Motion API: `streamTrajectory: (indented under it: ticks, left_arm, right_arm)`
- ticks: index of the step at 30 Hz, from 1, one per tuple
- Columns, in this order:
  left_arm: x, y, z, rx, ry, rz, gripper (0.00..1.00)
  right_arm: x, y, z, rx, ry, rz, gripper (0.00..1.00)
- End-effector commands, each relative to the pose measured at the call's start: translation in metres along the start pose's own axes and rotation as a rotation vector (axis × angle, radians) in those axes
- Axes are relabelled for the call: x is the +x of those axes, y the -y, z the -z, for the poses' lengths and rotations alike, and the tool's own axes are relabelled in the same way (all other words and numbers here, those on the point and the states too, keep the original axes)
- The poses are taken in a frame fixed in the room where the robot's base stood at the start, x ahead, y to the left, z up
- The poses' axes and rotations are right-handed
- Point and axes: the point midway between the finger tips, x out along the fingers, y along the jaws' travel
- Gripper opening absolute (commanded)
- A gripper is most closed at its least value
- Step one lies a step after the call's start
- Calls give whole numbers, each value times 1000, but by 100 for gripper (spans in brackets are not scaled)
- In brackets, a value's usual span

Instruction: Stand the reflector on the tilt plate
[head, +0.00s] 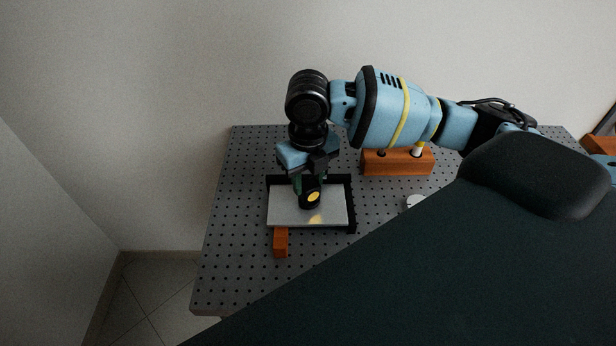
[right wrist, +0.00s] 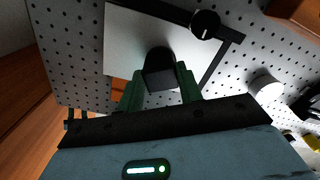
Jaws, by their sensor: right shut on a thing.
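The reflector (head: 311,198) is a small black piece with a round yellow face turned toward the head camera. My right gripper (head: 303,188) points down from above, its green fingers shut on the reflector. In the right wrist view the reflector's black body (right wrist: 160,70) sits between the fingertips (right wrist: 160,84). The tilt plate (head: 285,211) is a pale flat plate in a black frame. It also shows in the right wrist view (right wrist: 125,45). The reflector looks upright over the plate's middle right; I cannot tell whether it touches. My left gripper is not in view.
The grey perforated table (head: 235,270) carries everything. An orange-brown block (head: 280,243) lies at the plate's front edge. A longer brown holder (head: 397,164) stands behind on the right, and a pale round piece (head: 413,201) sits right of the plate. The table's left side is clear.

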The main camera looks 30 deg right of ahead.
Motion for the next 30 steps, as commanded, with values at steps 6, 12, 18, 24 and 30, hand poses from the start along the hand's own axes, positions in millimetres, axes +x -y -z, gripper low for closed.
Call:
streamTrajectory:
  ticks: [6,12,18,24,30]
  left_arm:
    - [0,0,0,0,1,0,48]
    - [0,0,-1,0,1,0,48]
    - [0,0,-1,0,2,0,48]
    - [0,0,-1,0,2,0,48]
    - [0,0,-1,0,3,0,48]
  right_arm:
    - [2,0,0,0,0,0,0]
    - [5,0,0,0,0,0,0]
    - [7,0,0,0,0,0,41]
    - [6,0,0,0,0,0,61]
    - [7,0,0,0,-1,0,61]
